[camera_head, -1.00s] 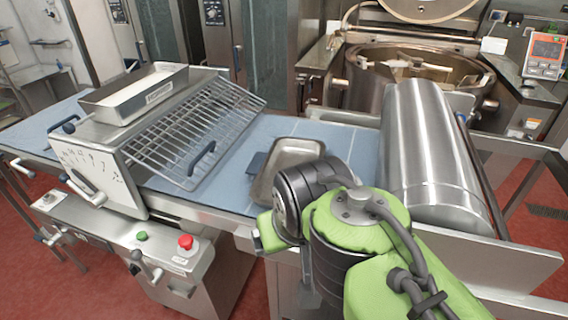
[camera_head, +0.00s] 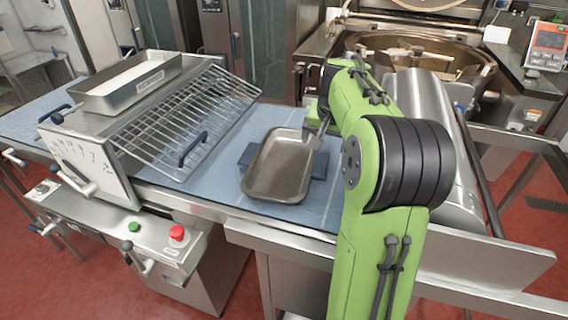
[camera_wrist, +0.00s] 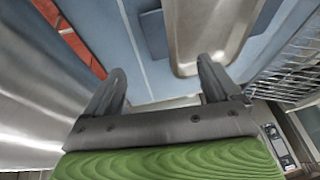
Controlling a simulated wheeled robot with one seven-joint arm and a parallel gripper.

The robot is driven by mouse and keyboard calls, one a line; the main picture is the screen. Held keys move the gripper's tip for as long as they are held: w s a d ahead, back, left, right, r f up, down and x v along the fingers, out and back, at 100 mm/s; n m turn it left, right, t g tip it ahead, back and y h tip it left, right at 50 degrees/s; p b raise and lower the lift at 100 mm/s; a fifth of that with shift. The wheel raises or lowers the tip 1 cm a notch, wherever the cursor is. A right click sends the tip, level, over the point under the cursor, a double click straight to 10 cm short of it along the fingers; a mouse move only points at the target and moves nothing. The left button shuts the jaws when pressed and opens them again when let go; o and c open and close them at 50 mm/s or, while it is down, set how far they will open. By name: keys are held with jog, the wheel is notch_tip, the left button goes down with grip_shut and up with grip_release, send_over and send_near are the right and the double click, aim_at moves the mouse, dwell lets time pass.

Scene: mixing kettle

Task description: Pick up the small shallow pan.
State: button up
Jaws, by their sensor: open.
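The small shallow pan (camera_head: 281,168) is a grey metal rectangle with rounded corners and a raised rim. It lies on the blue work surface, over a dark blue pad (camera_head: 320,165) that sticks out at its sides. In the wrist view the pan (camera_wrist: 207,30) is at the upper right. My gripper (camera_wrist: 162,66) is open, with nothing between its fingers. Its right finger overlaps the pan's near end in the wrist view; I cannot tell whether they touch. In the head view my gripper (camera_head: 322,128) is at the pan's far right corner, partly hidden by my arm.
A wire rack (camera_head: 190,120) on a steel machine stands left of the pan, with another tray (camera_head: 128,82) on top. A large steel cylinder (camera_head: 458,190) lies to the right, partly behind my arm. An open kettle (camera_head: 425,62) is behind. Blue surface (camera_head: 262,118) is clear behind the pan.

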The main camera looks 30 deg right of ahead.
send_over(318, 164)
jog(key=s+a, duration=0.1)
jog(key=s, duration=0.1)
notch_tip(318, 164, down, 7)
jog(key=shift+w+a+f, duration=0.1)
jog(key=shift+w, duration=0.05)
jog(key=x, duration=0.5)
jog(key=shift+a, duration=0.1)
jog(key=shift+f, duration=0.3)
jog(key=shift+r, duration=0.1)
jog(key=shift+c, duration=1.2)
jog(key=c, duration=1.3)
